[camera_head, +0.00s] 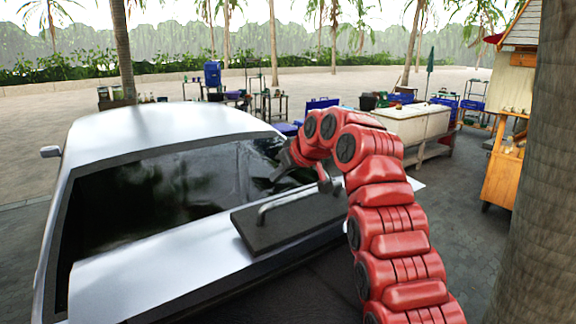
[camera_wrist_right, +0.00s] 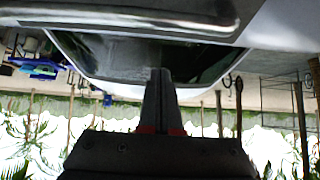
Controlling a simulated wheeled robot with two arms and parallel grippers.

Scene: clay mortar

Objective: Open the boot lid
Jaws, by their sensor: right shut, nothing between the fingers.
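The white car fills the left of the head view. Its boot lid (camera_head: 165,275) lies flat behind the dark rear window (camera_head: 190,185) and looks shut. A dark plate (camera_head: 300,222) with a raised grey bar handle (camera_head: 290,200) sits on the lid. My red right arm bends over from the right. My right gripper (camera_head: 281,174) hangs over the rear window area, beyond the handle and apart from it. In the right wrist view its fingers (camera_wrist_right: 160,75) are together, with nothing held; a blurred shiny surface shows above them. My left gripper is not in view.
A palm trunk (camera_head: 540,190) stands close on the right. A wooden stall (camera_head: 510,130) and a white counter (camera_head: 415,125) stand behind it. Blue crates and stands (camera_head: 320,103) are beyond the car. Paving (camera_head: 440,175) is clear between car and stall.

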